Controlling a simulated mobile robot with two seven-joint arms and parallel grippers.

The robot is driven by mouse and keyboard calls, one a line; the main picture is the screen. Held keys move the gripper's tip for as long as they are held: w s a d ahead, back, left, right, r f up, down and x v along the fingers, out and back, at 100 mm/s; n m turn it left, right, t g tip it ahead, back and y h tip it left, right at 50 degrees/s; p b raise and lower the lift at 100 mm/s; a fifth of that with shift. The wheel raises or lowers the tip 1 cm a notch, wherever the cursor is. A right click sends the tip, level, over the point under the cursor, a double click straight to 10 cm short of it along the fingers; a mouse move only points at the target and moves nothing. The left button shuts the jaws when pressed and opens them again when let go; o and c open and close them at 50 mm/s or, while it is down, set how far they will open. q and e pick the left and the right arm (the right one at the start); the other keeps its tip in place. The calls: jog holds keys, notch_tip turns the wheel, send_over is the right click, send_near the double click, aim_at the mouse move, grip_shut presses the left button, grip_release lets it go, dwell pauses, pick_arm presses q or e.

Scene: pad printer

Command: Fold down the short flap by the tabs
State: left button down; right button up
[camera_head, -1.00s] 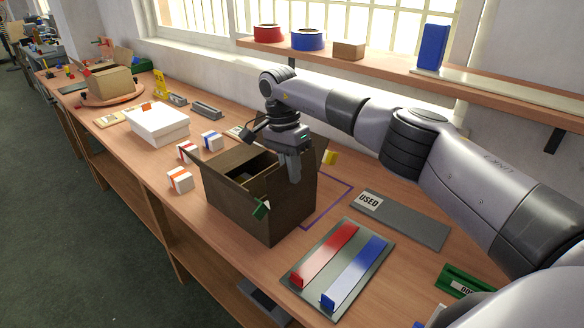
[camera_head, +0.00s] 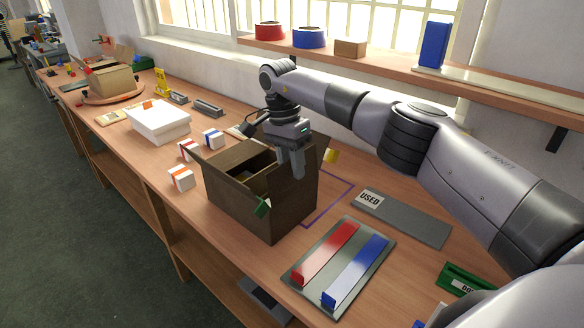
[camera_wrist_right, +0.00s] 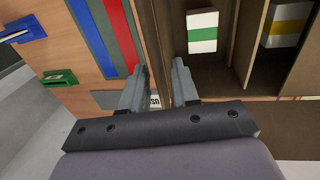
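The brown cardboard box (camera_head: 250,206) stands open on the bench. A flap (camera_head: 317,163) stands up at the right end. My right gripper (camera_head: 294,174) points down at that end. In the wrist view my right gripper (camera_wrist_right: 160,82) has its fingers apart, with a thin box edge (camera_wrist_right: 151,30) running between them; contact is unclear. A white and green block (camera_wrist_right: 202,32) and a white and yellow block (camera_wrist_right: 287,25) show in the box's compartments. My left gripper is out of view.
Right of the box are a tray (camera_head: 338,268) with red and blue strips and a grey USED plate (camera_head: 402,218). Small striped boxes (camera_head: 181,178) and a white box (camera_head: 158,121) stand to the left. A shelf (camera_head: 390,69) runs above the bench behind my arm.

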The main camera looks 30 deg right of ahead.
notch_tip(320, 180, up, 6)
jog(key=shift+w+a+r, duration=0.15)
jog(key=shift+w+a, duration=0.05)
jog(key=shift+w, duration=0.25)
